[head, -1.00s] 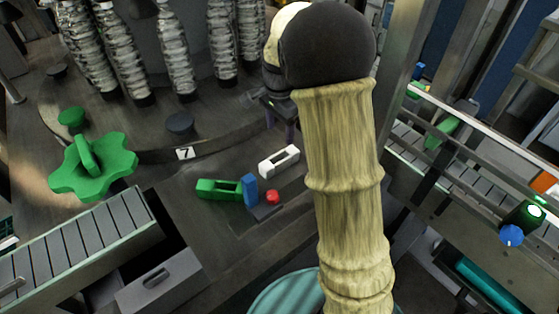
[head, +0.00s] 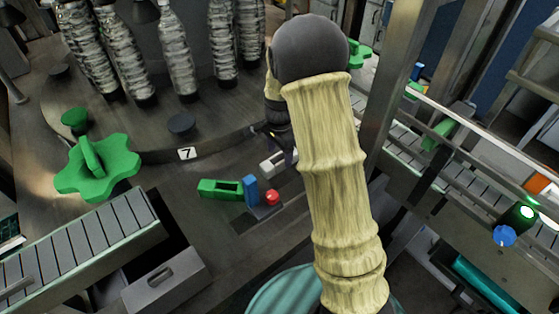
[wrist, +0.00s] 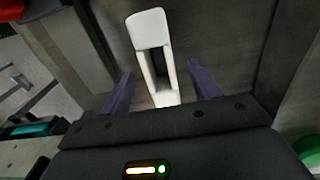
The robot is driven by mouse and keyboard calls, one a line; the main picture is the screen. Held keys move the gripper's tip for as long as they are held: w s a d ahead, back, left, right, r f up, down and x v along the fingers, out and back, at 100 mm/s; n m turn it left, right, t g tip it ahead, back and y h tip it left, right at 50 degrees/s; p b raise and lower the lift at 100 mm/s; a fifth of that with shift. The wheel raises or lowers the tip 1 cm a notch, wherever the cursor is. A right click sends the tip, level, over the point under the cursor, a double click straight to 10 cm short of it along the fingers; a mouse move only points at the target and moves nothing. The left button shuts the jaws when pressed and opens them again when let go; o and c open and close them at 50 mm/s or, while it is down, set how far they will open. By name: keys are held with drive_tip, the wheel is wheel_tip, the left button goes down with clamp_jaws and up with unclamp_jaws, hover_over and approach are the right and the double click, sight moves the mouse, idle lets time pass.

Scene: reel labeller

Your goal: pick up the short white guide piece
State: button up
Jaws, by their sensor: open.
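The short white guide piece (head: 273,163) lies on the grey machine deck, right of the blue block, and is partly hidden by my gripper in the head view. In the wrist view the white guide piece (wrist: 152,50) is a slotted bar running away from me. My gripper (wrist: 160,82) is open, with one purple finger on each side of the near end of the piece. In the head view my gripper (head: 283,146) is a dark shape over the piece, partly behind my arm.
A green star knob (head: 97,170) and a round table with bottles (head: 175,50) are farther left. A conveyor with a rail (head: 460,178) lies right.

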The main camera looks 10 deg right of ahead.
sight(279, 160)
wheel_tip(279, 160, down, 3)
drive_tip(key=shift+f+p, duration=0.2)
drive_tip(key=shift+p, duration=0.2)
drive_tip(key=c, duration=1.1)
